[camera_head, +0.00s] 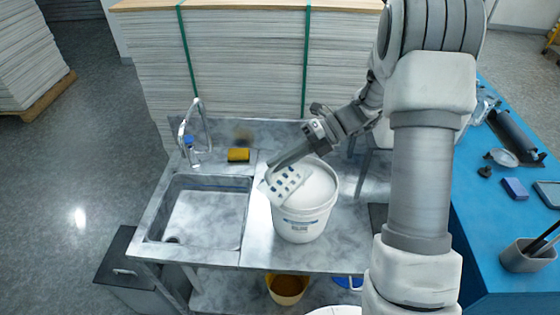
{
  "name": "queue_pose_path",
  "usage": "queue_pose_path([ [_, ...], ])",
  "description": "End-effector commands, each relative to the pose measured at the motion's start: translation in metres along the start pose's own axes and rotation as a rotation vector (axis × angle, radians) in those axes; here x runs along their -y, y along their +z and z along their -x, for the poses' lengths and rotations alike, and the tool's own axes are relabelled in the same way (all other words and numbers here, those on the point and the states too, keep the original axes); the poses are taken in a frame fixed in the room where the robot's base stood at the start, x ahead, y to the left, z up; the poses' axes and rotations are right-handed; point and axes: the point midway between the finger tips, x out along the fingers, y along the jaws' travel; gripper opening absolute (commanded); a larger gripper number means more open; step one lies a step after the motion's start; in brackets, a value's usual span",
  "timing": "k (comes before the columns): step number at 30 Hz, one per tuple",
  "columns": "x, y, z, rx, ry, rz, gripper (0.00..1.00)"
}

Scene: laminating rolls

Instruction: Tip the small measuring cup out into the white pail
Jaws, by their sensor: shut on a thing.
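The white pail (303,222) stands on the metal counter just right of the sink. The small measuring cup (284,184), pale with dark blue marks, is at the left side of the pail's mouth, above or against its rim. It looks tilted over on its side. My gripper (272,168) reaches in from the upper right and is shut on the cup. I cannot see what is inside the cup, and the gripper hides part of it. The pail's inside looks plain white.
The sink (200,215) with its tap (190,145) is to the left. A yellow sponge (238,155) lies behind it. A yellow bucket (287,289) is below the counter. The blue table (490,235) at right holds several tools and a grey container (525,256). Stacked boards (245,60) stand behind.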

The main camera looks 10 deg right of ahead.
Motion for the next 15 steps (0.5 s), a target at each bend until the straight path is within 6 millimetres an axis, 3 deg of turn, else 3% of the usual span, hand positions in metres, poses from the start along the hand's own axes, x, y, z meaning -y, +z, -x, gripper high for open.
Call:
queue_pose_path([
  [15, -0.004, 0.006, 0.018, -0.032, 0.121, -0.052, 0.00],
])
